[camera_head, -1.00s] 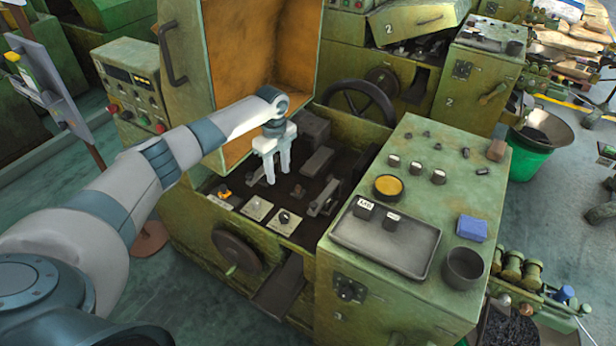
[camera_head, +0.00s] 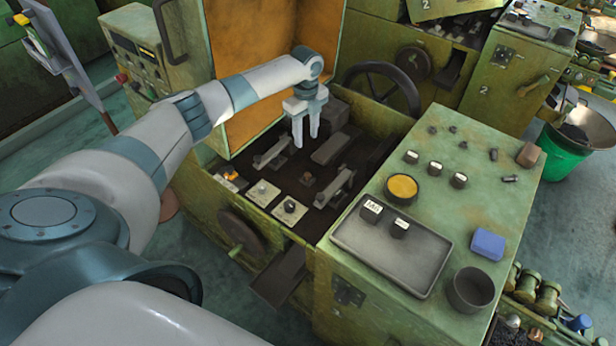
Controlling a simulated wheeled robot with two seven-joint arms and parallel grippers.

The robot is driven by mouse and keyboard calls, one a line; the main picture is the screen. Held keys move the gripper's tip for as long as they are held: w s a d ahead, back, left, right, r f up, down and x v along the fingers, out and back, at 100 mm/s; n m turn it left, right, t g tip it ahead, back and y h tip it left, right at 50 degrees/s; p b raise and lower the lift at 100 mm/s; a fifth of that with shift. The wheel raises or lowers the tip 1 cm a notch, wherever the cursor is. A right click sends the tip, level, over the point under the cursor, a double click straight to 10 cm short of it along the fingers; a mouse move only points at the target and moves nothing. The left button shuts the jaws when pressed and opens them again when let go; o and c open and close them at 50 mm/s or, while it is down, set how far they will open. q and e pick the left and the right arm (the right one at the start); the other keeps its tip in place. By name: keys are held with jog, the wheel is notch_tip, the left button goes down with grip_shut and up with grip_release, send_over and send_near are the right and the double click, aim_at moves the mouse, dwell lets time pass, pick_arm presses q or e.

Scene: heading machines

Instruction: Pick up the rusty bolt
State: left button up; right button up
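My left gripper (camera_head: 306,141) hangs pointing down over the open bay of the green machine (camera_head: 215,195). Its two fingers are apart, with nothing seen between them. A small brownish piece (camera_head: 307,179) lies on the dark floor of the bay, below and in front of the fingers. It may be the rusty bolt, but it is too small to tell for sure. The gripper is above it and apart from it. My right gripper is not in view.
The raised orange-lined cover (camera_head: 262,60) stands behind my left arm. Metal clamps (camera_head: 334,188) and small plates (camera_head: 262,193) fill the bay. A black handwheel (camera_head: 385,90) is right of the gripper. A tray (camera_head: 425,268), dark cup (camera_head: 470,290) and blue block (camera_head: 488,244) sit on the right-hand top.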

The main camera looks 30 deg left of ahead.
pick_arm(q)
jog(key=f, duration=0.1)
jog(key=b, duration=0.6)
send_over(308, 175)
jog(key=f, duration=1)
jog(key=shift+a, duration=0.25)
jog(key=shift+f+b, duration=0.7)
notch_tip(308, 175, down, 5)
jog(key=b, duration=0.4)
jog(key=shift+w+d+f, duration=0.1)
jog(key=shift+d, duration=0.05)
grip_shut()
